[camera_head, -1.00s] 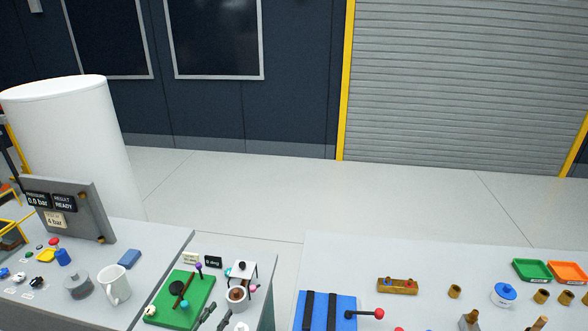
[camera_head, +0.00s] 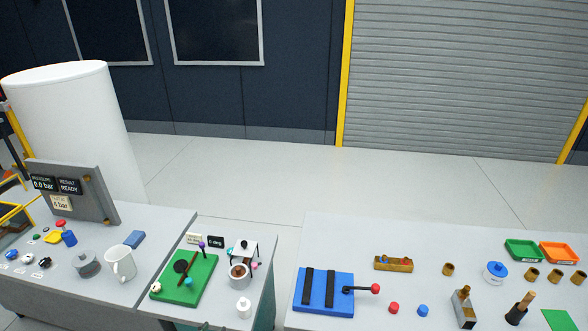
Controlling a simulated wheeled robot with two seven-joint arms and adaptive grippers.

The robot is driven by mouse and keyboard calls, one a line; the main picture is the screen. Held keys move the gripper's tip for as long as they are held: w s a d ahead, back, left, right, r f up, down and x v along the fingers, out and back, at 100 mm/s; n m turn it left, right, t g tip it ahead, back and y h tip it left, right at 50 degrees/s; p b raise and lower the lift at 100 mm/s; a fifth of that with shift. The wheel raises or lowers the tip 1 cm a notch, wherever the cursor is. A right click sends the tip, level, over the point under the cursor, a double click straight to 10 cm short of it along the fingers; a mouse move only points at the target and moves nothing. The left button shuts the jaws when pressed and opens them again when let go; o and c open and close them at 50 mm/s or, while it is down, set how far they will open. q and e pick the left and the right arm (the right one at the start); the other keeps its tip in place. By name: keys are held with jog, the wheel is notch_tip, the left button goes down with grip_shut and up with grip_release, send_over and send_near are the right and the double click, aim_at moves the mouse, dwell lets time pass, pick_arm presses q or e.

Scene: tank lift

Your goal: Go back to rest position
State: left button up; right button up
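Neither of my grippers shows clearly in the head view, and no fingertips can be made out. The left table (camera_head: 105,292) holds a grey panel (camera_head: 100,203) reading 0.0 bar and READY, a white mug (camera_head: 121,264), a grey lidded round part (camera_head: 87,263) and a blue block (camera_head: 134,240). A green board (camera_head: 205,272) and a small white-topped stand (camera_head: 243,247) with a cup below it sit on the narrow middle table. A small white bottle (camera_head: 244,307) stands in front of the stand.
The right table (camera_head: 420,258) holds a blue fixture (camera_head: 312,308) with a red-knobbed lever, a blue-lidded pot (camera_head: 495,271), a green tray (camera_head: 523,249) and an orange tray (camera_head: 559,252). A large white tank (camera_head: 75,130) stands back left. A floor gap separates the middle and right tables.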

pick_arm(q)
jog(key=s+a+f+n+g+y, duration=0.1)
jog(key=s+a+g, duration=0.2)
jog(key=s, duration=0.8)
jog(key=s+a+f+n+g+y, duration=0.15)
jog(key=s+g, duration=0.25)
jog(key=s, duration=0.7)
jog(key=s+a+f+g+y, duration=0.2)
jog(key=s+a+g, duration=0.1)
jog(key=s, duration=0.8)
notch_tip(320, 180, down, 28)
jog(key=d+g+h, duration=0.1)
jog(key=s+f+m+g, duration=0.1)
jog(key=s+f, duration=1.8)
jog(key=s, duration=0.2)
